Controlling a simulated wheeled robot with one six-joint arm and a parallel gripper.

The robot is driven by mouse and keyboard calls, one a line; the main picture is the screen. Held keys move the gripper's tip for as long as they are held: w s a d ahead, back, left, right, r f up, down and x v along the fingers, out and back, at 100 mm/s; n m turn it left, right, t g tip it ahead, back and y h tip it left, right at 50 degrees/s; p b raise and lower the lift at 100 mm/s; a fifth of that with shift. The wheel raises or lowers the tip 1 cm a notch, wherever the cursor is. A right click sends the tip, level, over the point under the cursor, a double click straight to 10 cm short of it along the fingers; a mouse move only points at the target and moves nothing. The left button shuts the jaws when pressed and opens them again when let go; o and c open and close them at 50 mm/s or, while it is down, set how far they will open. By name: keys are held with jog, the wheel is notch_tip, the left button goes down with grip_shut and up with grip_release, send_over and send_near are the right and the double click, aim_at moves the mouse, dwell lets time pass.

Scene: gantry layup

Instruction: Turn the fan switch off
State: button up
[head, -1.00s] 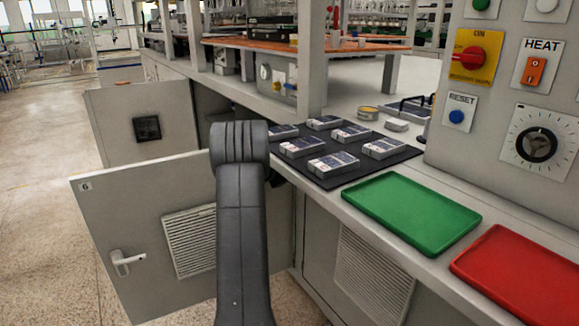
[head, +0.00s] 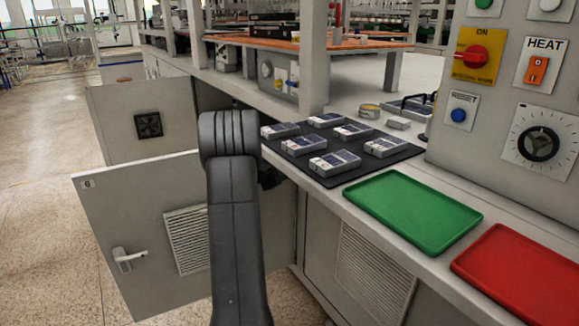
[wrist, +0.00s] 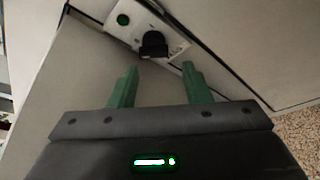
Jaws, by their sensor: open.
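In the wrist view a black knob (wrist: 154,44) stands on a pale plate (wrist: 176,40) with a round green lamp or button (wrist: 123,20) beside it. No label is readable there, so I cannot tell for sure that it is the fan switch. My gripper (wrist: 158,75) is open and empty, its two green fingers pointing toward the knob, which lies beyond the fingertips and between them, apart from them. In the head view my arm hides most of the gripper, and this knob does not show.
Two open cabinet doors stand at left, the nearer one (head: 145,215) with a handle. The worktop holds a black mat (head: 335,177) with several boxes, a green tray (head: 410,210) and a red tray (head: 525,270). A control panel at right has a HEAT switch (head: 537,70) and a RESET button (head: 459,114).

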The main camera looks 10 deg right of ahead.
jog(key=s+a, duration=0.5)
jog(key=a, duration=0.2)
jog(key=shift+d, duration=0.1)
jog(key=w+d, duration=0.7)
jog(key=d, duration=0.3)
jog(key=shift+w+d+b, duration=0.3)
jog(key=shift+w+b, duration=0.05)
jog(key=shift+f, duration=0.1)
